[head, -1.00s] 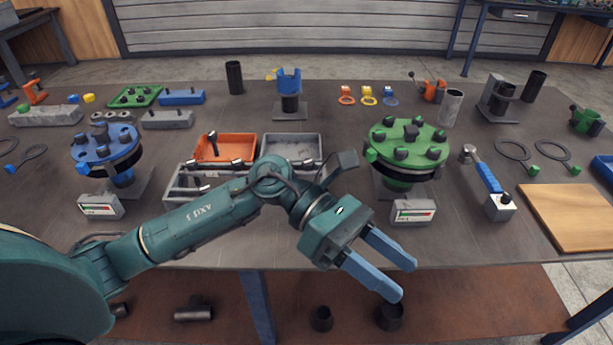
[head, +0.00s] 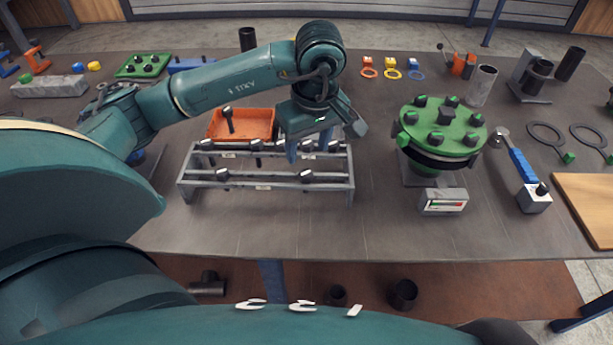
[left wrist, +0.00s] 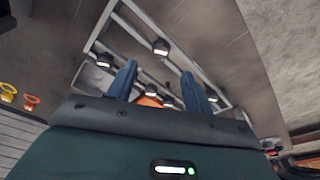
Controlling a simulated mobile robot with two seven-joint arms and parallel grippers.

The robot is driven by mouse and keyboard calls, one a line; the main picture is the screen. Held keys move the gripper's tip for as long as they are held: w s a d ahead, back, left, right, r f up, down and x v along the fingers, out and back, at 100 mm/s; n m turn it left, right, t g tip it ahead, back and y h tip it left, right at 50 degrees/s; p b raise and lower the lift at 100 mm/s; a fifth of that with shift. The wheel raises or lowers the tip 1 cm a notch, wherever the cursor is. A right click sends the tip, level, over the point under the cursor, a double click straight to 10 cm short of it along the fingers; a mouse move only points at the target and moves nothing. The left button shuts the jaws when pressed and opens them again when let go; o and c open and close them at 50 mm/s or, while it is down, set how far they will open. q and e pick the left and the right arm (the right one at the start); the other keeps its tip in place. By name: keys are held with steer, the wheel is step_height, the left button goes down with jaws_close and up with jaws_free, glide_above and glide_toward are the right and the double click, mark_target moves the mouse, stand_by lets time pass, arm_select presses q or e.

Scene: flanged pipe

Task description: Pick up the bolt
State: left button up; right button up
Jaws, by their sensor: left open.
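Several dark-headed bolts hang in a grey two-rail rack (head: 268,187). One bolt (head: 222,175) and another bolt (head: 306,175) are in the front rail; more, such as a bolt (head: 256,145), are in the back rail. Another bolt (head: 228,120) stands in the orange tray (head: 248,124). My left gripper (head: 307,146) points down over the right part of the back rail, open. In the left wrist view, its two blue fingers (left wrist: 158,88) are apart above the rack, with a front-rail bolt (left wrist: 160,47) beyond them. I cannot tell whether a bolt is between the fingertips. My right gripper is not seen.
A green flange (head: 441,130) with bolts stands right of the rack, a gauge box (head: 443,202) before it. A blue-handled tool (head: 522,165) lies farther right. The table in front of the rack is clear. My arm hides the blue flange and grey tray.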

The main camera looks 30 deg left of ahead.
mark_target(306, 173)
arm_select(q)
steer(key=shift+w+a+f+p, duration=0.1)
steer(key=shift+f+p, duration=0.15)
steer(key=shift+f, duration=0.9)
steer(key=shift+s+a+f+p, duration=0.15)
steer(key=shift+f+p, duration=0.15)
steer(key=shift+f, duration=0.9)
steer(key=shift+w+a+f+p, duration=0.15)
steer(key=shift+f+p, duration=0.1)
steer(key=shift+f, duration=0.9)
steer(key=shift+c, duration=0.3)
steer(key=shift+d, duration=0.1)
jaws_close()
